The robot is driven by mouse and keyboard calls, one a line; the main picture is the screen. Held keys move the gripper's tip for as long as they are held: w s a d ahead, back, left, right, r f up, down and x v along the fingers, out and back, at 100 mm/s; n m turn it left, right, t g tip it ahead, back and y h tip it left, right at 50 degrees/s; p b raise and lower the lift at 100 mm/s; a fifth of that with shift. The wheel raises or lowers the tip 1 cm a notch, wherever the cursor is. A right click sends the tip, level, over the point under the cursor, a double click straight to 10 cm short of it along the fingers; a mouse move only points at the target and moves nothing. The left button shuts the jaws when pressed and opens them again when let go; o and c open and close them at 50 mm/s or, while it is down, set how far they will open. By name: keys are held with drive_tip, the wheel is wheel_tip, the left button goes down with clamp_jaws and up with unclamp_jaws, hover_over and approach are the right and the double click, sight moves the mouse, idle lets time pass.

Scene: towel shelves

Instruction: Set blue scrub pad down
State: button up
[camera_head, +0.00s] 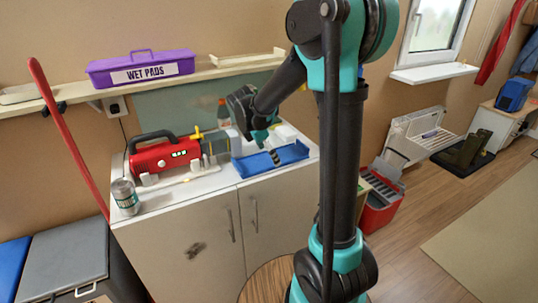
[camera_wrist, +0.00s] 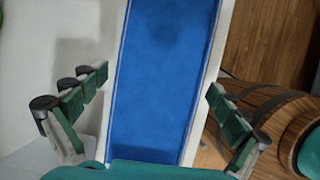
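A long blue piece (camera_head: 271,159) lies on the white cabinet top near its front edge. It looks tray-like, with raised edges, and I cannot tell whether it is the scrub pad or a tray for it. In the wrist view a flat blue surface (camera_wrist: 160,90) fills the middle. My gripper (camera_head: 262,137) is over the cabinet top, just above the blue piece. In the wrist view my gripper (camera_wrist: 158,83) has its two green fingers wide apart, one on each side of the blue surface, with nothing visibly pinched. No separate scrub pad can be made out.
A red machine (camera_head: 166,157) with a black handle stands left of the blue piece, and a can (camera_head: 125,196) at the cabinet's left corner. A purple "WET PADS" box (camera_head: 140,69) sits on the shelf above. A red bin (camera_head: 378,211) stands on the floor at right.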

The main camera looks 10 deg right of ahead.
drive_tip(key=shift+r, duration=0.15)
drive_tip(key=v, duration=1.1)
drive_tip(key=s+d+f+m+t+y, duration=0.1)
drive_tip(key=s+d+f+m, duration=0.3)
drive_tip(key=s+f+m, duration=0.4)
drive_tip(key=s+d+f+m+t+y, duration=0.1)
drive_tip(key=s+d+f+m+y, duration=0.2)
drive_tip(key=s+f+m, duration=0.6)
drive_tip(key=s+d+m, duration=0.2)
drive_tip(key=s+m, duration=0.1)
drive_tip(key=m, duration=0.1)
drive_tip(key=shift+s+m+t, duration=0.2)
drive_tip(key=shift+m+t, duration=0.1)
drive_tip(key=shift+t, duration=0.1)
drive_tip(key=shift+r, duration=0.1)
